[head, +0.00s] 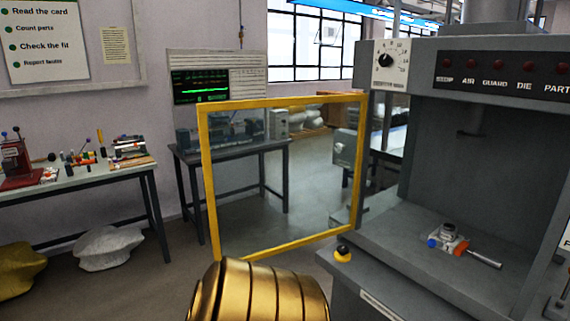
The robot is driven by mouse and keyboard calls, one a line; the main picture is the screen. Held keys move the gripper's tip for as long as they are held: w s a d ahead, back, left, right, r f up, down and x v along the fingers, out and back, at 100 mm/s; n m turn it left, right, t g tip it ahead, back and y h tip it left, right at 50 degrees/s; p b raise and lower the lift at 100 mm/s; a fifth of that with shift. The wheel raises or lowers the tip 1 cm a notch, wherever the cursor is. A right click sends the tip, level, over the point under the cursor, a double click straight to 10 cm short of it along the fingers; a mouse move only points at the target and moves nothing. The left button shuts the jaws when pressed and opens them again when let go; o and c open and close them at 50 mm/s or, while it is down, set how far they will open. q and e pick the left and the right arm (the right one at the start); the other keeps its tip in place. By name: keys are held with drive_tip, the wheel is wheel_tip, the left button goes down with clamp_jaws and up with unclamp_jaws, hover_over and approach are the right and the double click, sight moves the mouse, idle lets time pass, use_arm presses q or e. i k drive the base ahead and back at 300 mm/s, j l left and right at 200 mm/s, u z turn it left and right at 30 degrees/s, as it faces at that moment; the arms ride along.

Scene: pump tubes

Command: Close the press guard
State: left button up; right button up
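The press guard (209,180) is a clear pane in a yellow frame. In the head view it stands open, swung out to the left of the grey press (425,150), with its right edge by the press's left front side. The front opening of the press is uncovered. Inside, on the press bed (400,235), lies a small part (448,240) with blue, orange and silver pieces and a rod pointing right. Neither of my grippers can be made out. A ribbed gold shape at the bottom centre partly overlaps the area below the guard; I cannot tell what it is.
A dark table (230,150) shows behind the guard.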

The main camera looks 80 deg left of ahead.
sight(202, 108)
drive_tip(key=k+j, duration=0.2)
drive_tip(key=j, duration=0.35)
drive_tip(key=k+j, duration=0.15)
drive_tip(key=j, duration=0.35)
drive_tip(key=k+j, duration=0.2)
drive_tip(key=j, duration=0.35)
drive_tip(key=k+j, duration=0.15)
drive_tip(key=j, duration=0.4)
drive_tip(key=k+j, duration=0.2)
drive_tip(key=j, duration=0.35)
drive_tip(key=k+j, duration=0.2)
drive_tip(key=j, duration=0.3)
drive_tip(key=k+j, duration=0.15)
drive_tip(key=j, duration=0.4)
drive_tip(key=k+j, duration=0.2)
drive_tip(key=j, duration=0.35)
